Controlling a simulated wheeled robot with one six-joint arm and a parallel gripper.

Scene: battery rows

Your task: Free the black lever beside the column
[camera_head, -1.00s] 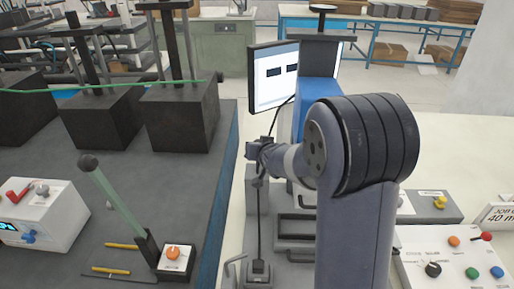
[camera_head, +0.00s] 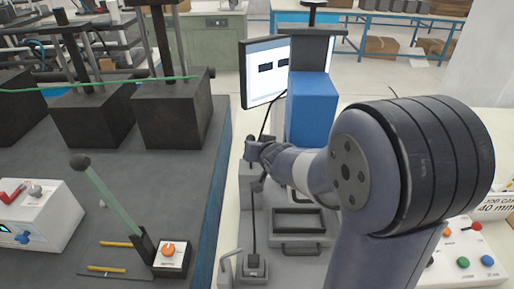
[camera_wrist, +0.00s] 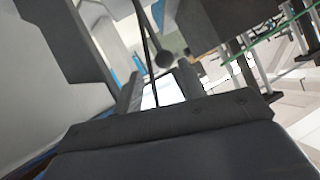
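The black lever (camera_head: 254,225) is a thin dark rod. It rises from a small grey base (camera_head: 255,268) in front of the blue column (camera_head: 312,108). Its round dark knob shows in the wrist view (camera_wrist: 165,58), with the rod running up and left from it. My gripper (camera_head: 254,151) is at the upper end of the lever. In the wrist view my gripper (camera_wrist: 160,85) has its two fingers apart, with the knob just above the gap between them. I see no contact, and part of the lever's top is hard to make out in the head view.
A screen (camera_head: 268,70) stands left of the column. A grey tray with a handle (camera_head: 300,222) lies right of the lever. An L-shaped grey piece (camera_head: 228,265) is left of its base. A green lever (camera_head: 110,195) and dark blocks (camera_head: 172,110) stand on the left table.

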